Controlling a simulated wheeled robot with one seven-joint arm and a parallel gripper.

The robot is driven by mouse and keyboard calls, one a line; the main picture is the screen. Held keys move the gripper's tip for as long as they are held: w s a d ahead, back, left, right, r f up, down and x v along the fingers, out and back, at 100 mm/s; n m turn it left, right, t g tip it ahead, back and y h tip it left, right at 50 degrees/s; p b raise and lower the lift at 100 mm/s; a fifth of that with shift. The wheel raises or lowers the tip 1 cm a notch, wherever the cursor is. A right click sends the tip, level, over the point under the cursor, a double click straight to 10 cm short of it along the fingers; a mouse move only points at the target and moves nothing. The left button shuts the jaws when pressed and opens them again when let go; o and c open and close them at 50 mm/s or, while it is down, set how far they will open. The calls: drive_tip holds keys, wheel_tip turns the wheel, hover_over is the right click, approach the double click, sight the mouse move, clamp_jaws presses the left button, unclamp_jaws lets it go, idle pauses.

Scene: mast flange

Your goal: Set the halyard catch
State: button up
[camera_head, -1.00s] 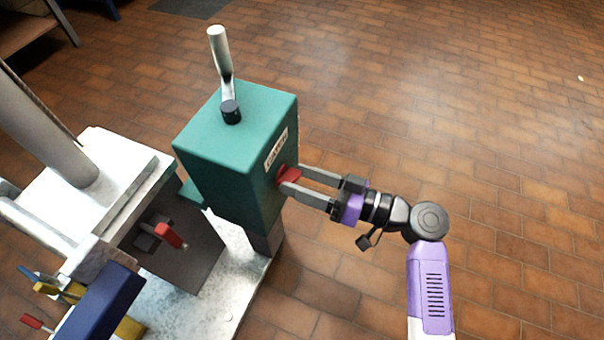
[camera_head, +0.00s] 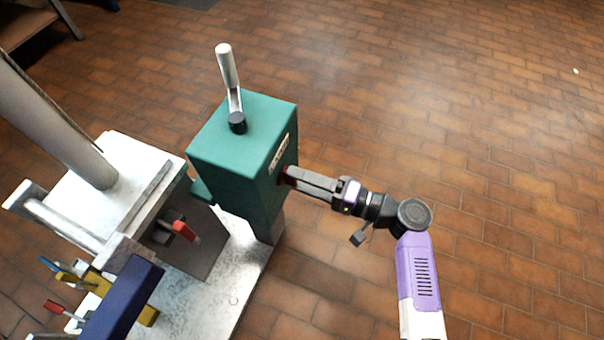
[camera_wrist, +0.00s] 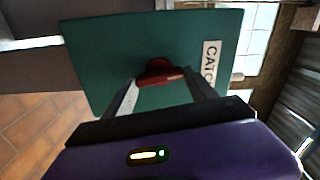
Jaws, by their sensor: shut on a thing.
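The halyard catch is a red knob (camera_wrist: 158,72) on the side of a teal box (camera_head: 230,150). A white label (camera_wrist: 209,64) beside it in the wrist view shows letters that read "CATC", partly cut off. My gripper (camera_head: 291,177) reaches the box from the right and its two fingers are shut on the red knob. In the head view the fingers hide most of the knob and line up one behind the other. In the wrist view one finger is on each side of the knob.
A silver crank handle (camera_head: 228,70) stands on top of the box. To the left are a grey mast (camera_head: 60,125), another red lever (camera_head: 186,232) and a dark blue block (camera_head: 122,300) by several small coloured handles.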

drive_tip(key=shift+m+p, duration=0.55)
drive_tip(key=shift+m, duration=0.45)
drive_tip(key=shift+f, duration=0.1)
drive_tip(key=o, duration=1.4)
drive_tip(key=shift+c, duration=0.2)
drive_tip(key=p+v, duration=0.1)
drive_tip(key=v, duration=0.6)
drive_tip(key=shift+d, duration=0.4)
drive_tip(key=shift+s, duration=0.1)
